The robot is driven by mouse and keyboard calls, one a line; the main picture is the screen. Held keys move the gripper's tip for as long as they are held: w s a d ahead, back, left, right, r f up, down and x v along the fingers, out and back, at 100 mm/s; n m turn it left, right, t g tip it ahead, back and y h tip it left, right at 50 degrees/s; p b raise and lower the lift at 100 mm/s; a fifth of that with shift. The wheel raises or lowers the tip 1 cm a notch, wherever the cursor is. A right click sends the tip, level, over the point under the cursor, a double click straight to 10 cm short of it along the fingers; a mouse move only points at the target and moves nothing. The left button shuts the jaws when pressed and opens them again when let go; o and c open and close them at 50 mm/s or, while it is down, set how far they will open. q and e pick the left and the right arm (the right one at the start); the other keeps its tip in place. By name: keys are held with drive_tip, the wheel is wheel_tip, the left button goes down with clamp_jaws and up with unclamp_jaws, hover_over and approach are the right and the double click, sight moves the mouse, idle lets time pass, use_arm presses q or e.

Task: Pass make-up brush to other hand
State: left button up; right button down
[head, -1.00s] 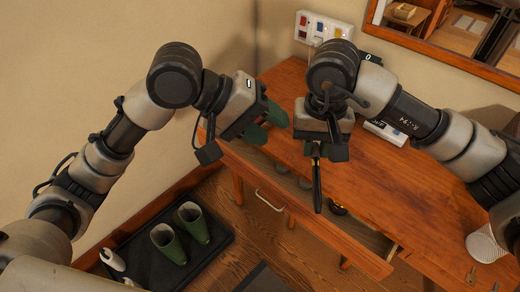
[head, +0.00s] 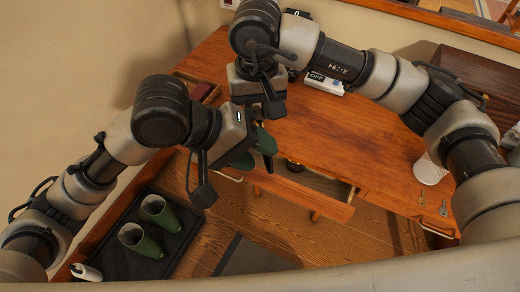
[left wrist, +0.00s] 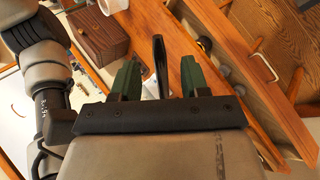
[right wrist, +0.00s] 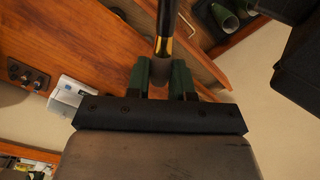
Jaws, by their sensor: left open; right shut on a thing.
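The make-up brush, with a dark handle and gold band, is clearest in the right wrist view (right wrist: 164,30). My right gripper (right wrist: 161,82) is shut on its grey end, and the handle extends away from the fingers. In the left wrist view the dark handle (left wrist: 160,62) stands between the green fingers of my left gripper (left wrist: 156,78), with gaps on both sides. In the head view my left gripper (head: 252,148) is open, just below my right gripper (head: 268,108). The arms hide most of the brush there.
The wooden desk (head: 345,145) has an open drawer (head: 300,200) at its front. A white cup (head: 431,169) stands at the right. Green boots (head: 148,227) stand on a black tray on the floor. The middle of the desktop is largely clear.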

use_arm(q)
drive_tip(key=shift+x, duration=0.8)
drive_tip(key=shift+c, duration=0.3)
drive_tip(key=c, duration=0.7)
clamp_jaws()
use_arm(e)
drive_tip(key=c, duration=0.9)
unclamp_jaws()
drive_tip(key=shift+r, duration=0.1)
